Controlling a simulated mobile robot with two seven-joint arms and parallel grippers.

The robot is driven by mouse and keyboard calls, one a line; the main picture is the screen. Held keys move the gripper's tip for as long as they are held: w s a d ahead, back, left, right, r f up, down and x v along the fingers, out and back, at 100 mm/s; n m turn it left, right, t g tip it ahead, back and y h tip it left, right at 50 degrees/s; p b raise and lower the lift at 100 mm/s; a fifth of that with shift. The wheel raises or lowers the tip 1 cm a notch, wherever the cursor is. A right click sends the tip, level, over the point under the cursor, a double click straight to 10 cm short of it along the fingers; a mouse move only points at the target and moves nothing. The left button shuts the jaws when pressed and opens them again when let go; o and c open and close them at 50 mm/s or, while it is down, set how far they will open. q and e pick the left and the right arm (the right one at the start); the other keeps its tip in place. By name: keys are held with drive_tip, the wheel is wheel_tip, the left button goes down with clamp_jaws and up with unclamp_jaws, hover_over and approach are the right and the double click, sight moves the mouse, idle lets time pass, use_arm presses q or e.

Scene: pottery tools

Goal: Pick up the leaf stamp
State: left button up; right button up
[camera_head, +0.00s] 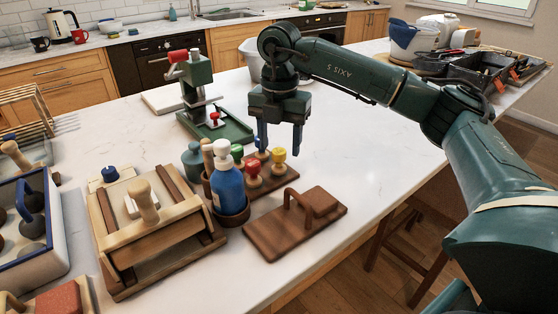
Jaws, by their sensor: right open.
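Several stamps with round coloured knobs stand on a brown wooden holder (284,180) near the middle of the table. I see a red stamp (253,168), a yellow stamp (278,156), a green stamp (237,152) and a blue stamp (262,143). Their stamping faces are hidden, so I cannot tell which is the leaf stamp. My right gripper (281,151) points down over the back of the holder. Its fingers are apart, with nothing visibly held between them. One finger partly covers the blue stamp. My left gripper is not in view.
A blue bottle (229,188) in a brown cup stands left of the stamps. A brown block with a handle (296,222) lies in front. A green press (195,85) stands behind, and a wooden frame (150,235) lies left. The tabletop right of the stamps is clear.

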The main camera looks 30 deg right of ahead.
sight(279, 151)
wheel_tip(279, 151, down, 4)
drive_tip(key=shift+r, duration=0.15)
drive_tip(key=c, duration=1.1)
